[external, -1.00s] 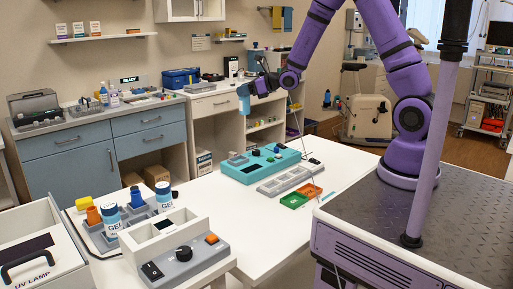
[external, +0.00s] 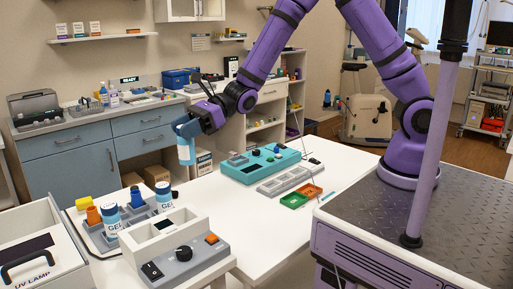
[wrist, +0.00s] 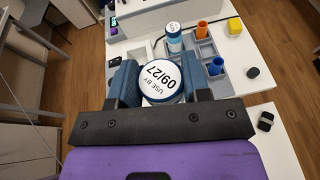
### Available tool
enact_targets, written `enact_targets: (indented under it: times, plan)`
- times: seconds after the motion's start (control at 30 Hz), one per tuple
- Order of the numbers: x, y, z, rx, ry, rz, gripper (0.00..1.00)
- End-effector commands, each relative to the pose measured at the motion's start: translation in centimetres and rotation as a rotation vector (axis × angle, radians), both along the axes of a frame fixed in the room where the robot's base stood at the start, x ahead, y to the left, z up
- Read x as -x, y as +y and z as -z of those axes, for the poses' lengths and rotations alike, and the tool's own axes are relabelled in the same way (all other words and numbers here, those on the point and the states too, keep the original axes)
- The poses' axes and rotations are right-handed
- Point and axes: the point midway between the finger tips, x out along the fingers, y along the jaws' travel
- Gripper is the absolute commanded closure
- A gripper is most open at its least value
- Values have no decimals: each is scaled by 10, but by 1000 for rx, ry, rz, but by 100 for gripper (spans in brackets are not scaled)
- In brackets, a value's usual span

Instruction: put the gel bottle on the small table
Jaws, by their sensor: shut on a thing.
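My gripper (external: 187,127) is shut on a gel bottle (external: 186,152), pale blue with a blue top, and holds it in the air left of the teal device. In the wrist view, its white lid (wrist: 160,80) reads "USE BY 09/27" between the blue fingers. Two more gel bottles, a near one (external: 112,222) and a far one (external: 163,199), stand at the grey tray (external: 100,240) at front left. A white table (external: 255,222) runs through the middle; I cannot tell whether it is the small table.
Orange (external: 93,215) and blue (external: 136,197) cups and a yellow block (external: 83,203) are by the tray. A grey control box (external: 182,258) stands in front.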

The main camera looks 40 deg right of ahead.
Motion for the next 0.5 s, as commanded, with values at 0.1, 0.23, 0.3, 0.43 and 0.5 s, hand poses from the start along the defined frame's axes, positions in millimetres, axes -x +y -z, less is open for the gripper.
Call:
enact_targets:
  times: [0.1, 0.23, 0.3, 0.43, 0.5]
  plan:
    - [46, 36, -1, -3, -2, -107, 87]
    - [98, 68, -1, -4, -2, -216, 87]
    - [126, 83, -2, -5, -5, -275, 87]
    - [172, 104, -3, -7, -8, -365, 87]
    - [192, 112, -3, -7, -8, -403, 87]
